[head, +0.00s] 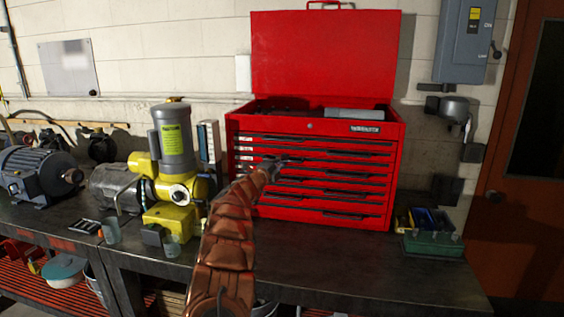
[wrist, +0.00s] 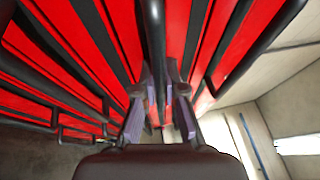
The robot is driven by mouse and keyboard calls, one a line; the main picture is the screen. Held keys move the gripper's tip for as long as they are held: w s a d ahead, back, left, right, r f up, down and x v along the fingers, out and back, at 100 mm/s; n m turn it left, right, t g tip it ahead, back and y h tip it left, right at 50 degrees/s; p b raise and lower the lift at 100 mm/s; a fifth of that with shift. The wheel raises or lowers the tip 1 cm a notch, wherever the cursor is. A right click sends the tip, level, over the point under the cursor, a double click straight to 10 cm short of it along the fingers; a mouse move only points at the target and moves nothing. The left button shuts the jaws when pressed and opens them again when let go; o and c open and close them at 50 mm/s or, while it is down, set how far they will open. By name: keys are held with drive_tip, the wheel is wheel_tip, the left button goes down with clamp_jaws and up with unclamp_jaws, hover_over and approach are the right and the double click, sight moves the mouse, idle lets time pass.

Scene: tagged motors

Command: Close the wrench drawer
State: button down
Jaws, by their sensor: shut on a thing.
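The red tool chest (head: 311,201) stands on the workbench with its lid raised. It has several stacked drawers with long dark handles and small white labels at the left; the labels are too small to read, so I cannot tell which is the wrench drawer. My gripper (head: 283,161) is at the chest's front, at one of the upper-middle drawers. In the wrist view my gripper (wrist: 160,98) has its two fingers on either side of a dark drawer handle (wrist: 154,38), shut on it. No drawer clearly stands far out; the arm hides part of the lower left front.
A yellow and grey motor (head: 177,145) stands left of the chest, with a blue-grey motor (head: 33,172) farther left. A green tray (head: 433,245) with small boxes sits right of the chest. The bench (head: 350,268) is clear in front.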

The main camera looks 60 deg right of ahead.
drive_tip(key=c, duration=1.2)
unclamp_jaws()
drive_tip(key=shift+w, duration=0.1)
drive_tip(key=shift+c, duration=0.2)
drive_tip(key=shift+a+f, duration=0.1)
drive_tip(key=a+f, duration=0.2)
drive_tip(key=a, duration=0.9)
drive_tip(key=shift+w+a, duration=0.2)
drive_tip(key=shift+a, duration=0.1)
